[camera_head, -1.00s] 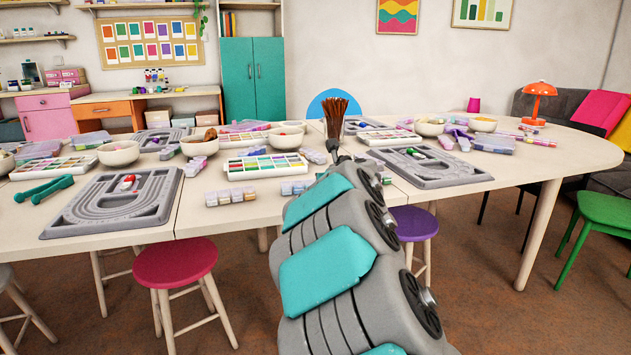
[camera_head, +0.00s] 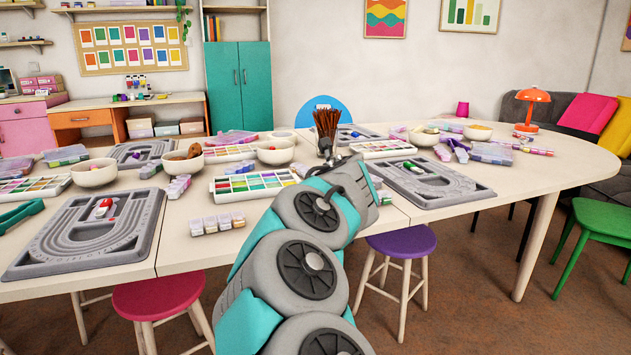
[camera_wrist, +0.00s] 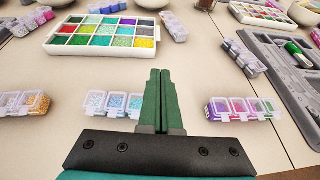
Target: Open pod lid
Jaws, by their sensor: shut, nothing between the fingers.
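Small clear pods with bead-filled cups stand in rows on the table. In the wrist view, one pod with blue-toned beads (camera_wrist: 113,104) is just left of my gripper (camera_wrist: 160,75). A pod with pink, purple and green beads (camera_wrist: 242,108) is to its right, and one with orange and white beads (camera_wrist: 22,103) is at the far left. Their clear lids look down, but I cannot tell surely. My gripper's green fingers are shut together and empty, above the table between the two nearer pods. In the head view my arm hides the fingers; a pod row (camera_head: 217,222) shows left of it.
A sectioned bead tray (camera_wrist: 105,37) lies beyond the fingers. A grey bead board (camera_wrist: 285,75) is at the right. In the head view, brushes (camera_head: 327,122) stand behind my arm, and a purple stool (camera_head: 402,243) is below the table edge.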

